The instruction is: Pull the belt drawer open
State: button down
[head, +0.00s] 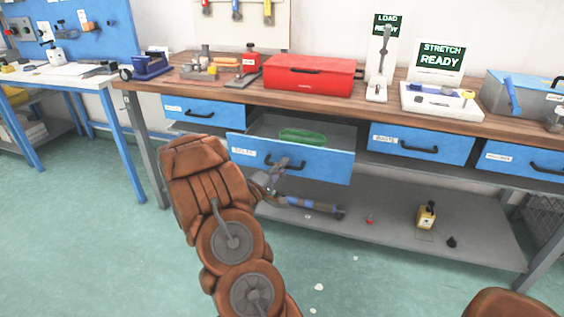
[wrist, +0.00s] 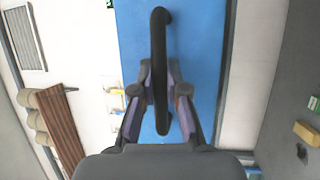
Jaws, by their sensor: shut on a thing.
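The blue-fronted belt drawer (head: 325,167) under the bench, second from the left, is pulled out, with its inside showing. A green item (head: 303,136) lies inside it. My gripper (head: 283,163) is at the drawer's front, shut on the black bar handle. In the wrist view my gripper (wrist: 160,98) has a finger on each side of the black handle (wrist: 160,25), with the blue drawer front (wrist: 200,40) behind it. The drawer's label is too small to read surely.
Closed blue drawers flank it: one at the left (head: 203,112) and two at the right, one of them near the middle right (head: 420,144). A red toolbox (head: 312,75) stands on the wooden bench above. A grey lower shelf (head: 380,215) holds a yellow bottle (head: 426,215).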

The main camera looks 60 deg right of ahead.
jog(key=shift+s+a, duration=0.1)
jog(key=shift+s, duration=0.05)
jog(key=c, duration=1.2)
grip_release()
jog(key=shift+v, duration=6.05)
jog(key=shift+f, duration=0.1)
